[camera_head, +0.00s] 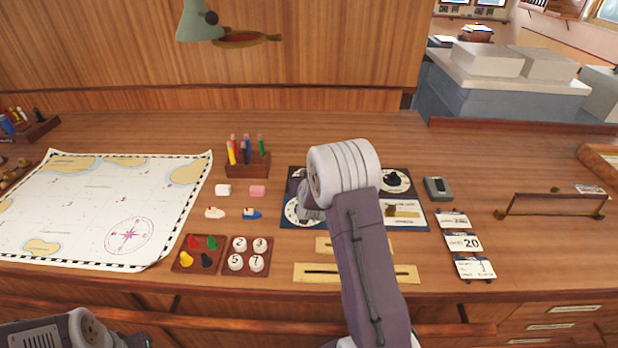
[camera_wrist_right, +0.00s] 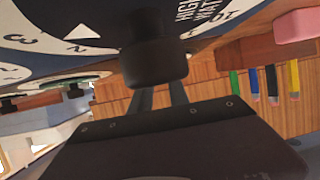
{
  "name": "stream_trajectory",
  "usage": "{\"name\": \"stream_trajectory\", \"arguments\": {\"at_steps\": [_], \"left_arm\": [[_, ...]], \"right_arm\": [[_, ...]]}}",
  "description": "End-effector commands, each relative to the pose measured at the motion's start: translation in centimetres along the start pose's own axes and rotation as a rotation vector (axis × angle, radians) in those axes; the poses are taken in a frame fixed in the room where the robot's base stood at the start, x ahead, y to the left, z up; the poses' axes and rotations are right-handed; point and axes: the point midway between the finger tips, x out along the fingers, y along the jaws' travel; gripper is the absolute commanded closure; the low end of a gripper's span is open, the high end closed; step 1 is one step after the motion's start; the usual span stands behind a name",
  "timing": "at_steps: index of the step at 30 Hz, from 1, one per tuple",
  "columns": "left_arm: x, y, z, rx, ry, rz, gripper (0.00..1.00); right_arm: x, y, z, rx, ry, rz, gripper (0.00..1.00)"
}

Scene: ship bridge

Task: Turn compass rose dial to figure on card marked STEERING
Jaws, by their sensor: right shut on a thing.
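A dark blue panel (camera_head: 415,221) with white-ringed dials lies on the desk; my right arm covers its middle. One dial (camera_head: 291,212) shows partly at lower left, another (camera_head: 397,180) at upper right. My right gripper (camera_wrist_right: 160,88) is shut on a dark round knob (camera_wrist_right: 154,58) of the panel. The wrist view shows ring figures and part of a "HIGH WAT…" label near it. I cannot tell whether this is the compass rose dial. Cards stand at right: one reads 20 (camera_head: 464,242); the word STEERING is not legible. My left arm shows at lower left, its fingertips out of frame.
A chart (camera_head: 90,205) covers the desk's left. A pencil holder (camera_head: 248,164), erasers, small boats and two trays (camera_head: 197,254) (camera_head: 247,256) lie left of the panel. Brass slotted plates (camera_head: 315,273) lie in front. A grey device (camera_head: 438,189) and brass rail (camera_head: 552,204) are at right.

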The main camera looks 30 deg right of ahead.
Motion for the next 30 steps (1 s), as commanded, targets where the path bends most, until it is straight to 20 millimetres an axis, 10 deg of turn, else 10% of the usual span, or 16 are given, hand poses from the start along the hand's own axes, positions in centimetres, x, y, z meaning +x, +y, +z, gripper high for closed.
{"name": "stream_trajectory", "arguments": {"at_steps": [14,15,17,30], "left_arm": [[0.1,0.0,0.0,0.000,0.000,0.000,0.64],[0.1,0.0,0.0,0.000,0.000,0.000,0.64],[0.1,0.0,0.0,0.000,0.000,0.000,0.64],[0.3,0.0,0.0,0.000,0.000,0.000,0.64]], "right_arm": [[0.0,-0.1,-0.1,0.007,0.002,0.015,1.00],[0.0,-0.1,-0.1,0.007,0.002,0.015,0.70],[0.0,0.0,-0.1,0.007,0.002,0.015,0.57],[-1.5,-0.1,-0.1,0.007,0.002,0.014,0.57]]}}
